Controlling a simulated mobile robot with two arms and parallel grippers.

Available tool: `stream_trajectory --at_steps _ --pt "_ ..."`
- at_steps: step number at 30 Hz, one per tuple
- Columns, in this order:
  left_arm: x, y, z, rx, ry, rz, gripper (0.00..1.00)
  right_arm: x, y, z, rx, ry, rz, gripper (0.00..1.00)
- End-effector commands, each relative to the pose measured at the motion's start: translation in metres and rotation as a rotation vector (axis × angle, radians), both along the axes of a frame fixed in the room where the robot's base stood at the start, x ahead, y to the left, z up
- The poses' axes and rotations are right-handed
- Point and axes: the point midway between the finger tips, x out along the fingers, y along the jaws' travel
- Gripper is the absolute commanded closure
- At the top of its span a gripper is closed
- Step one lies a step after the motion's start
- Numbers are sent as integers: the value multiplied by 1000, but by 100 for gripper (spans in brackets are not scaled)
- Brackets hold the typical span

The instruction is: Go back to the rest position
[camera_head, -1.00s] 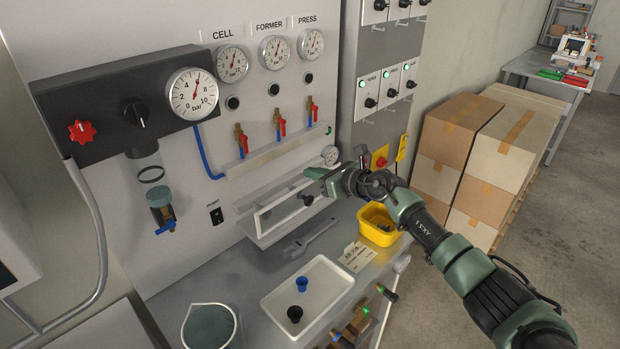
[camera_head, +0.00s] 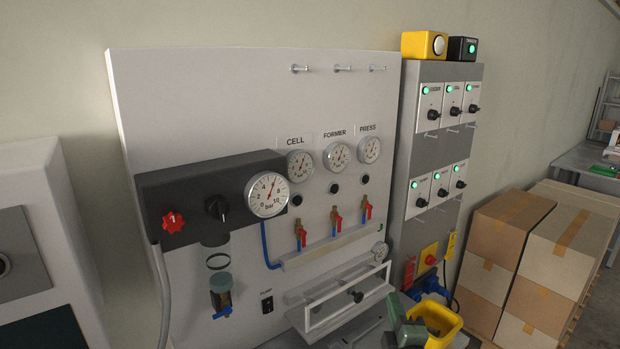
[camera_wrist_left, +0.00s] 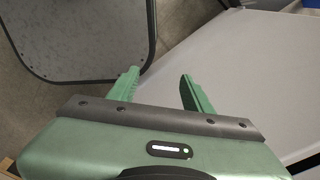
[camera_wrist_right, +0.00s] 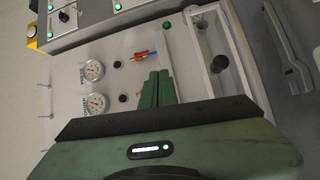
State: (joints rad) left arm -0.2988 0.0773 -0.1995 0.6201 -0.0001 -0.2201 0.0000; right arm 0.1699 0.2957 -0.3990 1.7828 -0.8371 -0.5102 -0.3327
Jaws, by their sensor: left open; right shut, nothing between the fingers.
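My right gripper (camera_head: 398,304) shows at the bottom edge of the head view, right of the white-framed flap with a black knob (camera_head: 355,296) and just left of the yellow bin (camera_head: 442,322). In the right wrist view its green fingers (camera_wrist_right: 158,76) are together with nothing between them, and the panel lies beyond them. My left gripper (camera_wrist_left: 158,75) shows only in the left wrist view. Its fingers are apart and empty, over a pale flat surface and a dark-rimmed grey panel. Most of my right arm is outside the head view.
The white panel (camera_head: 200,90) carries gauges, red-handled valves and a black regulator block (camera_head: 190,195). A grey switch column (camera_head: 415,150) stands right of it. Stacked cardboard boxes (camera_head: 560,245) stand further right. A white cabinet (camera_head: 60,200) is at the left.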

Motion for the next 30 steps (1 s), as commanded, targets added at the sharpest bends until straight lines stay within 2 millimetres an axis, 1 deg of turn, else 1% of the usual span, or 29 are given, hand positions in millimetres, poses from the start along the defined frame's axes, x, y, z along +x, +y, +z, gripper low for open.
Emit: stream_trajectory --at_steps 1,2,3,5,6,8,9,12,15,21,28,30 --pt "0 0 0 0 0 0 50 -29 -15 -28 161 98 -78 100" --pt "0 0 0 0 0 0 50 -45 -22 -43 248 154 -122 100" --pt "0 0 0 0 0 0 50 -67 -31 -62 355 231 -182 100" --pt "0 0 0 0 0 0 50 -102 -40 -90 502 343 -266 100" --pt "0 0 0 0 0 0 50 -126 -43 -107 590 417 -321 100" --pt "0 0 0 0 0 -1 50 -161 -45 -128 700 519 -394 100" --pt "0 0 0 0 0 -1 50 -182 -45 -139 761 580 -435 100" --pt "0 0 0 0 0 -1 50 -226 -42 -157 870 701 -515 100" --pt "0 0 0 0 1 -1 50 -261 -38 -168 948 797 -579 100" --pt "-1 1 0 1 1 -2 50 -321 -27 -177 1056 956 -676 100" --pt "-1 1 0 1 1 -2 50 -381 -15 -177 1143 1114 -770 100" --pt "0 2 -4 2 1 -2 50 -372 -15 -201 1134 1114 -772 100"
